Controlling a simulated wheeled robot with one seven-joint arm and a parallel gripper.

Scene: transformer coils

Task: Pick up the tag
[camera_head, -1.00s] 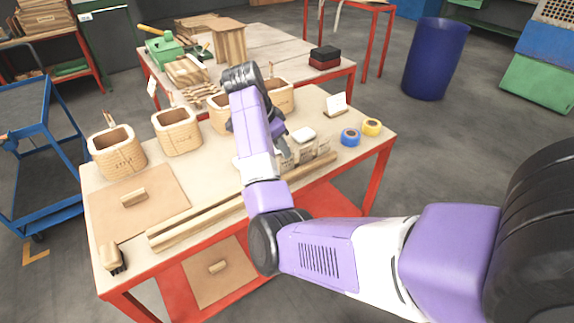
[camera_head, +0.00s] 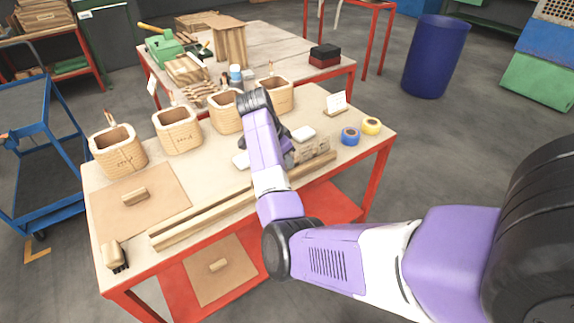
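No thing is clearly marked as the tag, and I cannot tell which piece it is. Small white pieces lie on the table: one (camera_head: 303,134) right of my arm and one (camera_head: 240,160) left of it. A white card (camera_head: 337,102) stands upright in a holder near the back right edge. Small tan pieces (camera_head: 312,147) sit near the front right of my arm. My gripper (camera_head: 288,157) is low over the table between the white pieces, mostly hidden behind my purple arm. Its fingers and anything in them cannot be made out.
Several tan coils (camera_head: 178,131) stand along the back of the table (camera_head: 215,181). Wooden strips (camera_head: 205,217) lie along the front. A blue tape roll (camera_head: 350,137) and a yellow one (camera_head: 370,126) are at the right. A brush (camera_head: 114,256) lies front left.

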